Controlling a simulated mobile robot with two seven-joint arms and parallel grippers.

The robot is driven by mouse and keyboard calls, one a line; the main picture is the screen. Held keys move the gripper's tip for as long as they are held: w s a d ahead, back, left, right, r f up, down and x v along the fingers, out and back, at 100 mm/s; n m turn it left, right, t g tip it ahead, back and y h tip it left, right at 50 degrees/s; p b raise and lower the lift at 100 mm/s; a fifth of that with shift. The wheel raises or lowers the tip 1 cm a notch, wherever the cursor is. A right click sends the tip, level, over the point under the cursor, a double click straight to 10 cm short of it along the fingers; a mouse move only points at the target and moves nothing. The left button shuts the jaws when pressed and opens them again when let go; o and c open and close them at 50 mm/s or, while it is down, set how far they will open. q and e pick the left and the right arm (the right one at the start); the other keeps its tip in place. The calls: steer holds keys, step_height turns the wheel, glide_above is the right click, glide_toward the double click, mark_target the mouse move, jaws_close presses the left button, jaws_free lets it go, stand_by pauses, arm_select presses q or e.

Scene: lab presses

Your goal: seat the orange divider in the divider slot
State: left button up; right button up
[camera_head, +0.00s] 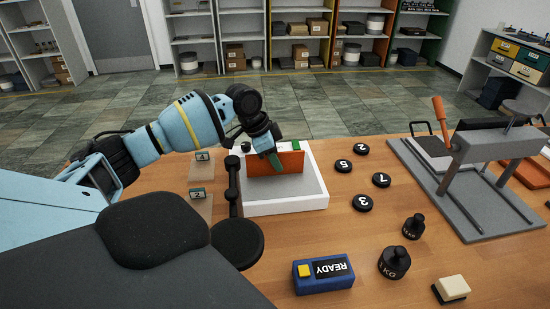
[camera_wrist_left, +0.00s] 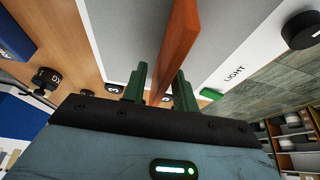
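The orange divider (camera_head: 292,161) is an upright panel standing across the white-walled, grey-floored tray (camera_head: 292,206), near its far side. It also shows in the left wrist view (camera_wrist_left: 178,45), running between the fingers. My left gripper (camera_wrist_left: 160,80) is at the divider, with one green finger on each side. A gap shows between the divider and at least one finger, so it looks open around the panel. In the head view the left gripper (camera_head: 272,158) partly covers the divider. The slot and the divider's lower edge are not clearly seen. My right gripper is not in view.
A green block (camera_wrist_left: 210,94) lies on the tray rim by the LIGHT label. Several black numbered discs (camera_head: 344,166) and black weights (camera_head: 394,262) lie right of the tray. A blue READY box (camera_head: 323,274) is in front. A grey press (camera_head: 480,170) stands at far right.

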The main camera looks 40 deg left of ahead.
arm_select(q)
steer(key=shift+r, duration=0.1)
steer(key=v, duration=1)
steer(key=shift+r+p, duration=0.3)
steer(key=shift+r, duration=0.1)
steer(key=shift+o, duration=0.2)
steer(key=shift+s+a+r, duration=0.25)
steer(key=shift+r, duration=0.3)
steer(key=shift+o, duration=0.2)
